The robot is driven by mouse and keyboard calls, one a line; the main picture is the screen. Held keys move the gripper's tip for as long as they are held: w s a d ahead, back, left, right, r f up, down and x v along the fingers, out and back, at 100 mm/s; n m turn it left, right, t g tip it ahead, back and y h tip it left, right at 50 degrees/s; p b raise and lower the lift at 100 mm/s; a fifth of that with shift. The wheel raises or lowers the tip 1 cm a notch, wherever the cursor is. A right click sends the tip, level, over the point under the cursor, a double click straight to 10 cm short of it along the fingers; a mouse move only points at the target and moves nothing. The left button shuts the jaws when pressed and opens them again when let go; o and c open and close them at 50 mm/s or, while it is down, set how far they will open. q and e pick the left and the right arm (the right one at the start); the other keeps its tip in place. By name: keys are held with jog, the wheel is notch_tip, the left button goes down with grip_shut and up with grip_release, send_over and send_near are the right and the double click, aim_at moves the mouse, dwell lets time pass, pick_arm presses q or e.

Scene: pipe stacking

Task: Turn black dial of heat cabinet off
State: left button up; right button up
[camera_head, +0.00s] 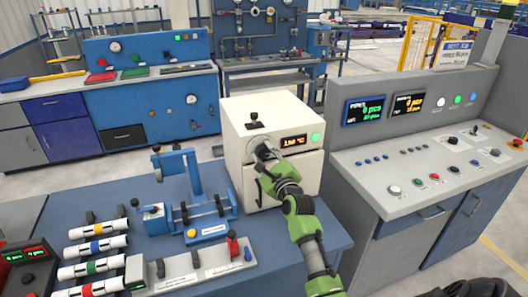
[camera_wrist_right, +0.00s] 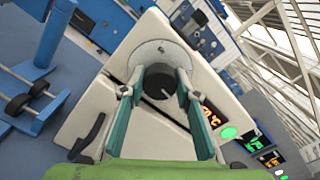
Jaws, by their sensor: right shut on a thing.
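The heat cabinet (camera_head: 234,120) is a cream box standing on the blue bench, with an orange-lit display (camera_head: 293,140) and a lit green button (camera_head: 315,137) on its upper front. Its black dial (camera_wrist_right: 158,88) sits on a round grey plate in the right wrist view. My right gripper (camera_head: 262,152) reaches the cabinet front from the lower right and is shut on the dial, one finger on each side. In the head view the gripper hides most of the dial. The display text is too small to read surely. My left gripper is not in view.
A blue clamp fixture (camera_head: 195,205) and several white pipes with coloured bands (camera_head: 95,247) are left of the cabinet. A grey control console (camera_head: 425,165) with buttons and screens stands to the right. A black handle (camera_wrist_right: 88,135) sticks out from the cabinet's lower front.

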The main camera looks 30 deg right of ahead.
jog(key=n+p, duration=0.1)
jog(key=n, duration=0.4)
jog(key=shift+n, duration=0.3)
jog(key=n+p, duration=0.1)
jog(key=n, duration=0.4)
jog(key=n+p, duration=0.1)
jog(key=n, duration=0.5)
jog(key=shift+f, duration=0.1)
jog(key=n, duration=0.5)
jog(key=shift+f, duration=0.1)
jog(key=n, duration=0.6)
jog(key=shift+n, duration=0.3)
jog(key=n, duration=0.6)
jog(key=shift+d, duration=0.1)
jog(key=n, duration=0.4)
jog(key=shift+n+b, duration=0.35)
jog(key=shift+n, duration=2.25)
